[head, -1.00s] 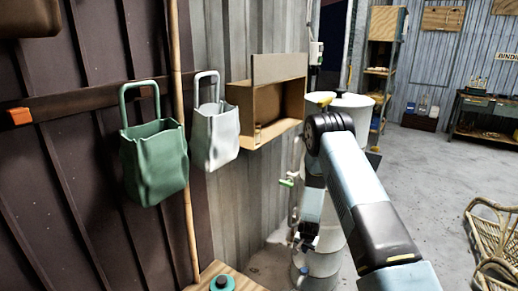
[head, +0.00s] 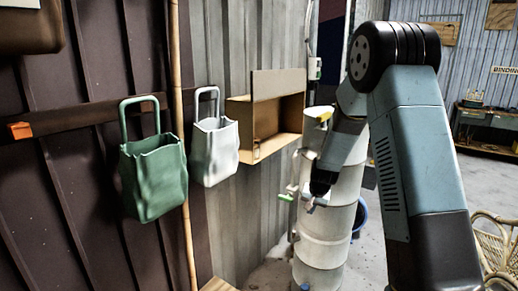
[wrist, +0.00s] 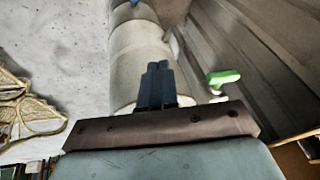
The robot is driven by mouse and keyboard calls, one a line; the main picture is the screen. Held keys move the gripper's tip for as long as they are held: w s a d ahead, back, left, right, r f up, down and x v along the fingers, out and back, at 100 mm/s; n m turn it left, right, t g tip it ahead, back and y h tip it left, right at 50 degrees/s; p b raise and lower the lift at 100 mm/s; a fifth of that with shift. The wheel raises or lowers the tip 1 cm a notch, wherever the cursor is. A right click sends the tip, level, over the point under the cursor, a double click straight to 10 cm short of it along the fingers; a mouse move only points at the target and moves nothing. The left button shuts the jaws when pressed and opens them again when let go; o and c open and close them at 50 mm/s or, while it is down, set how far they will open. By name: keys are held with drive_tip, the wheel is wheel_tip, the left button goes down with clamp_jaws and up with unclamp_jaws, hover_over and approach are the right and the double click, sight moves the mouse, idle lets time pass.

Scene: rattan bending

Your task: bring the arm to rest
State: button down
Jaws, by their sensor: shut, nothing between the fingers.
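My arm stands large on the right side of the head view, bent at a high elbow with its forearm reaching down and left. My gripper (head: 308,204) is at the forearm's end, in front of the pale barrel stack (head: 328,238). In the wrist view my gripper (wrist: 158,66) shows its two dark fingers together, with nothing between them. The pale barrel surface (wrist: 140,55) lies beyond the fingers there. A green-handled tap or lever (wrist: 222,78) is to the right of the fingers, apart from them.
A green bag (head: 153,178) and a white bag (head: 214,152) hang on the left wall. A cardboard-coloured wall box (head: 266,125) is open beside them. A rattan frame (head: 492,250) stands on the floor at right. A workbench (head: 490,125) is at the back right.

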drive_tip(key=s+d+r+n, duration=0.1)
drive_tip(key=s+r, duration=0.8)
drive_tip(key=r, duration=0.2)
drive_tip(key=s+d+r+n, duration=0.1)
drive_tip(key=s+r, duration=0.7)
drive_tip(key=r, duration=0.4)
drive_tip(key=s+d+r+n, duration=0.1)
drive_tip(key=s+r, duration=0.2)
drive_tip(key=s, duration=0.8)
drive_tip(key=s+r+n+t, duration=0.1)
drive_tip(key=s+r, duration=0.2)
drive_tip(key=s, duration=0.8)
drive_tip(key=shift+s+d+h, duration=0.3)
drive_tip(key=shift+s+d, duration=0.05)
drive_tip(key=shift+w, duration=0.1)
